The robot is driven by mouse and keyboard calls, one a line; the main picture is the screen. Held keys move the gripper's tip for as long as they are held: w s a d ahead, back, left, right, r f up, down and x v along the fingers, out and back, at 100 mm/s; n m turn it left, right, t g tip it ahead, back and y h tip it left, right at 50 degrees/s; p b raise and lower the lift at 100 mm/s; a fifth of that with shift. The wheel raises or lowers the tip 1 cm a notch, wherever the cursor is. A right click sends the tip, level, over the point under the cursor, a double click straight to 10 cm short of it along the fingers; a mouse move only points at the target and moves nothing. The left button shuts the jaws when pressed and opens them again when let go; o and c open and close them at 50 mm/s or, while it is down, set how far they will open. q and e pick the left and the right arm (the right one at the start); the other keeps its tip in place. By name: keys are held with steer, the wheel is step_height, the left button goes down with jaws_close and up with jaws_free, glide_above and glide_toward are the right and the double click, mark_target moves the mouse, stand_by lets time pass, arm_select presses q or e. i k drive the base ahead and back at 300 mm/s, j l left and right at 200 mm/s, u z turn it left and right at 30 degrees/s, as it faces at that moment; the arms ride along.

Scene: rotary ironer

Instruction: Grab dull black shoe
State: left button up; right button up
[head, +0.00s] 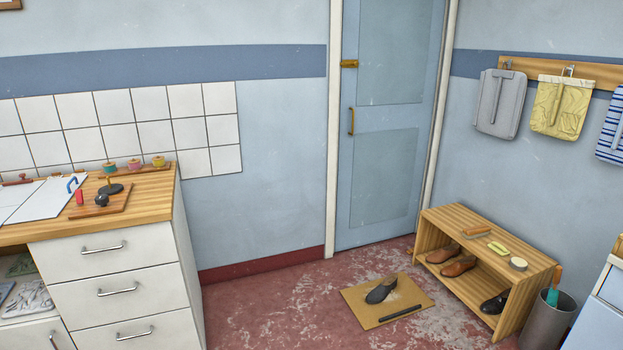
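A dull dark grey-black shoe (380,292) lies on a tan mat (362,318) on the floor in front of the door. A dark flat strip (401,313) lies on the mat beside it. Another black shoe (493,304), which looks shinier, sits on the lower right of the wooden shoe rack (534,261), partly hidden by the rack's side. Neither of my grippers shows in the head view.
Brown shoes (458,266) sit inside the rack. A brush (476,231), a yellow-green item (498,248) and a round tin (518,264) lie on top. A grey bin (545,325) stands to the right. White drawers (118,285) stand left; the red floor between is clear.

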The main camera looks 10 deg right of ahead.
mark_target(379, 295)
steer(key=i+z, duration=0.25)
steer(key=i, duration=0.8)
steer(key=i+j+z, duration=0.2)
steer(key=i, duration=0.85)
steer(key=i+l, duration=0.05)
